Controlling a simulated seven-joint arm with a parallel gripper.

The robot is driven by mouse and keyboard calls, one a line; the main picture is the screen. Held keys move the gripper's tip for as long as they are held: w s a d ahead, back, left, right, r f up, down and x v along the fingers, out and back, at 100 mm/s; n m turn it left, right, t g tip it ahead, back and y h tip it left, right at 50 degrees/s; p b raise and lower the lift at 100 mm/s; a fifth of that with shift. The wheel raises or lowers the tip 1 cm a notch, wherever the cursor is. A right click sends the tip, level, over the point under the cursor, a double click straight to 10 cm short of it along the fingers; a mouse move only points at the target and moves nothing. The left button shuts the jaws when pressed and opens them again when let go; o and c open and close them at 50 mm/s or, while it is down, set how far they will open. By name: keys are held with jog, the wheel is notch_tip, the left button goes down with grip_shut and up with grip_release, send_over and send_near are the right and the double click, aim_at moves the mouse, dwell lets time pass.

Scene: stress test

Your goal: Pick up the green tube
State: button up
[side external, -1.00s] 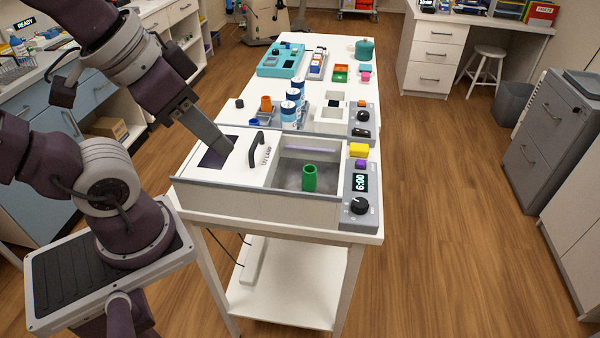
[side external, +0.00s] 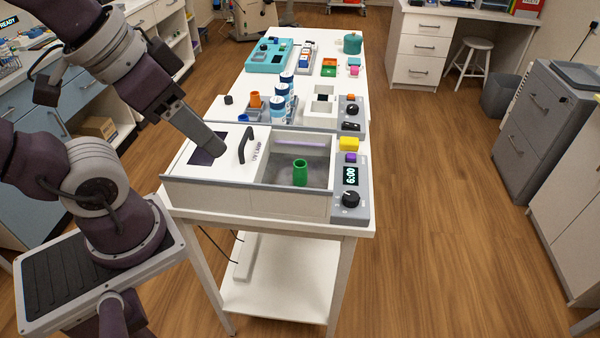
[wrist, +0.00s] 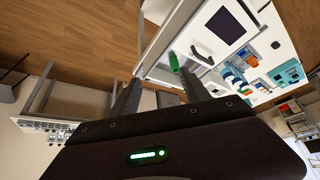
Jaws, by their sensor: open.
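The green tube (side external: 300,173) stands upright in the open right part of a white box (side external: 245,197) at the table's near end. It also shows in the wrist view (wrist: 174,63), beyond and between the fingers. A white lid with a black handle (side external: 246,145) and the label "UV LAMP" covers the box's left part. My gripper (side external: 217,142) is above that lid, left of the handle and apart from the tube. In the wrist view my gripper (wrist: 160,92) has its two fingers spread with nothing between them.
The lid handle stands up between my gripper and the tube. A control panel with a dial (side external: 350,199) and a "6:00" display flanks the box on the right. Behind are blue-and-white cylinders (side external: 279,106), an orange cup (side external: 255,99) and a teal tray (side external: 269,57).

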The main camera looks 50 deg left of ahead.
jog(key=w+m+g, duration=0.1)
jog(key=w+m, duration=0.2)
jog(key=w, duration=0.2)
jog(key=m+g, duration=0.4)
jog(key=m, duration=0.6)
send_over(300, 172)
jog(key=a, duration=0.2)
notch_tip(300, 172, down, 13)
jog(key=shift+m, duration=0.3)
jog(key=f, duration=0.5)
jog(key=w+d+f, duration=0.1)
jog(key=f, duration=0.2)
jog(key=shift+f, duration=0.15)
jog(key=shift+s, duration=0.1)
grip_shut()
